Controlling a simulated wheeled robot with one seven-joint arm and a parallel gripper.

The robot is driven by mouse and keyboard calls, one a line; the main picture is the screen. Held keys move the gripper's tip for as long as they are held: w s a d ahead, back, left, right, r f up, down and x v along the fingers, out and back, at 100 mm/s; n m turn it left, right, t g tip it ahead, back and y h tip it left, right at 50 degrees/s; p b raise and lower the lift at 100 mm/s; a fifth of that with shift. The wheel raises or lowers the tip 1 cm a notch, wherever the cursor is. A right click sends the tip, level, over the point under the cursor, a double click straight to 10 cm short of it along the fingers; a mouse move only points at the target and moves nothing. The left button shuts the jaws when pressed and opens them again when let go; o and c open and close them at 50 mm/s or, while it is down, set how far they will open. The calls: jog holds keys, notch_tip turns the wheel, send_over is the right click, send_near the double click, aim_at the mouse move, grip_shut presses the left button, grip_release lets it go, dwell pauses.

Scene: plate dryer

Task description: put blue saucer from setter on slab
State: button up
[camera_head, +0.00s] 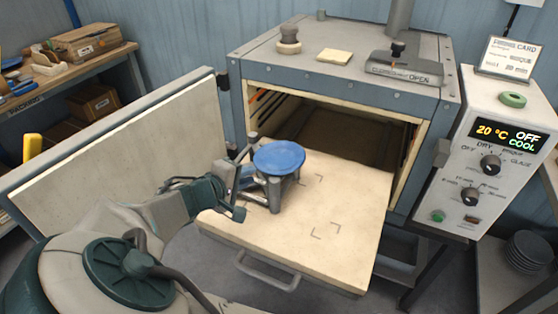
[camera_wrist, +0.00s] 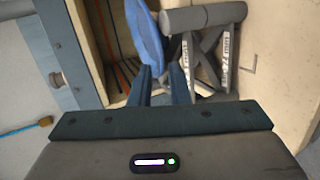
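The blue saucer (camera_head: 279,156) lies level over the top of the grey setter (camera_head: 274,196), which stands on legs on the pale slab (camera_head: 350,215). In the wrist view the saucer (camera_wrist: 146,38) shows nearly edge-on, beside the setter's grey roller-like top and crossed legs (camera_wrist: 205,18). My gripper (camera_head: 243,184) is at the left side of the setter, by the saucer's near-left edge. In the wrist view my gripper's fingertips (camera_wrist: 161,70) are at the saucer's rim, one on each side. I cannot tell whether they press on it.
The slab lies in front of the open dryer (camera_head: 340,125), with dark corner marks on bare room right of the setter. The open door (camera_head: 120,160) stands at left behind my arm. The control box (camera_head: 500,160) is at right; a handle (camera_head: 268,272) hangs in front.

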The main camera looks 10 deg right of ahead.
aim_at(261, 171)
jog(key=shift+x, duration=3.35)
jog(key=shift+f, duration=0.1)
grip_shut()
